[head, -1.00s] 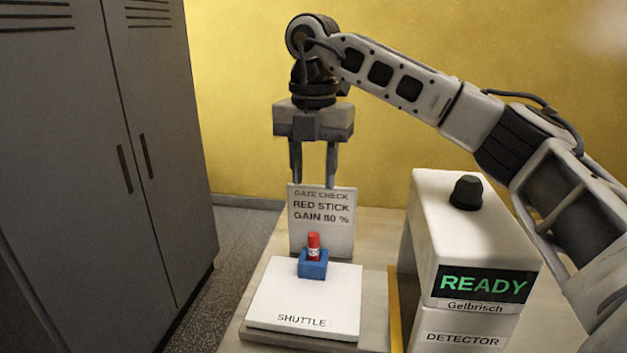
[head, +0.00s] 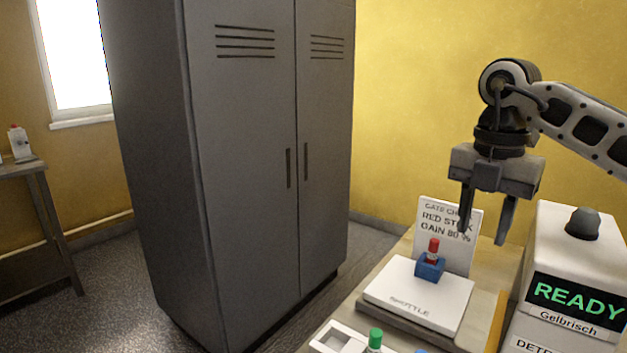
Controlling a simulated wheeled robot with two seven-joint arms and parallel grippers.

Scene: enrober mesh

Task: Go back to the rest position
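My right gripper (head: 484,238) is open and empty. It hangs with its fingers down, above and near the sign card behind the shuttle. The red stick (head: 433,249) stands upright in a blue holder (head: 430,268) on the white plate marked SHUTTLE (head: 445,309), apart from the fingers. My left gripper is not in view.
The detector (head: 575,270), its screen reading READY, stands right of the shuttle. A sign card (head: 462,212) stands behind it. A white tray (head: 325,340) and a green-topped item (head: 375,338) are at the bottom edge. A tall grey cabinet (head: 250,150) fills the middle left.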

